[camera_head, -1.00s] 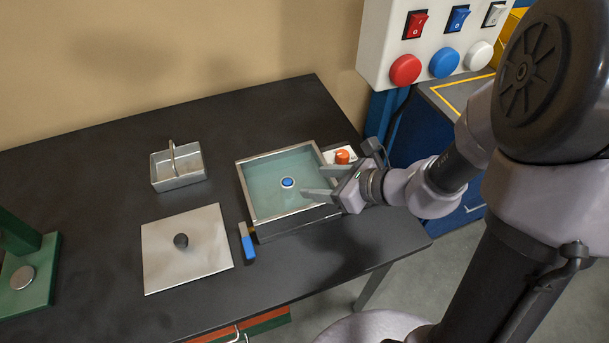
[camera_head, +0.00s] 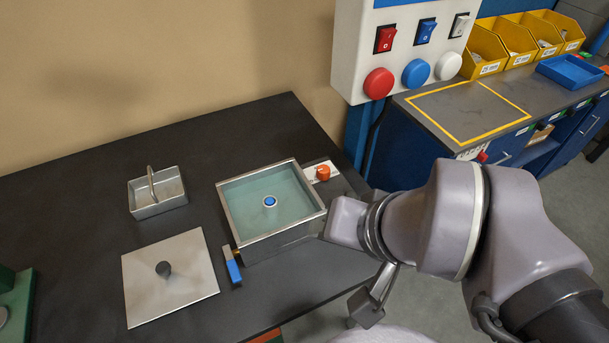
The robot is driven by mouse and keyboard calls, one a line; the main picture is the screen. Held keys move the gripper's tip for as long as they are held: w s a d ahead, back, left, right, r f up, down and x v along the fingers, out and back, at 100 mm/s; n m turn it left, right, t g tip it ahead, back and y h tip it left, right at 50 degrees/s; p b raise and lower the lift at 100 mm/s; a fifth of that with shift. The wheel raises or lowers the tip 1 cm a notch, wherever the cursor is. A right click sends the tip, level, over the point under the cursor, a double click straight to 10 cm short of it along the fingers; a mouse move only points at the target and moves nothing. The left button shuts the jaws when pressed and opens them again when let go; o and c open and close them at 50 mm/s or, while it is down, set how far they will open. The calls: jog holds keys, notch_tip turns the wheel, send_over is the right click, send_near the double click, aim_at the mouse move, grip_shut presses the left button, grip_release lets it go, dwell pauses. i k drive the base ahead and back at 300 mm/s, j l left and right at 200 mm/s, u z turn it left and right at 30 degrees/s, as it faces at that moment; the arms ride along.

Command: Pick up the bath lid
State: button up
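The bath lid (camera_head: 196,268) is a flat square metal plate with a dark round knob (camera_head: 163,269) on top. It lies on the black table at the lower left, beside the bath. The bath (camera_head: 232,207) is a square metal tub of greenish liquid with a small blue round thing (camera_head: 270,201) in its middle. My gripper (camera_head: 372,301) hangs low past the table's front right edge, partly hidden by my arm. It is well to the right of the lid and apart from it. I cannot make out its finger opening.
A metal basket with a handle (camera_head: 157,199) stands behind the lid. A blue-handled lever (camera_head: 233,267) sits between lid and bath. An orange knob (camera_head: 323,173) is at the bath's back right. A white switch box (camera_head: 349,60) stands behind. A green stand (camera_head: 14,311) is at far left.

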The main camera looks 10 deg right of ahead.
aim_at(162, 278)
jog(key=u, duration=0.4)
jog(key=j+u, duration=0.1)
jog(key=u, duration=0.25)
jog(key=i+u, duration=0.1)
jog(key=u, duration=0.7)
jog(key=j+z, duration=0.15)
jog(key=z, duration=0.35)
jog(key=i+j+z, duration=0.1)
jog(key=j+z, duration=0.15)
jog(key=z, duration=0.25)
jog(key=j+z, duration=0.2)
jog(key=z, duration=0.25)
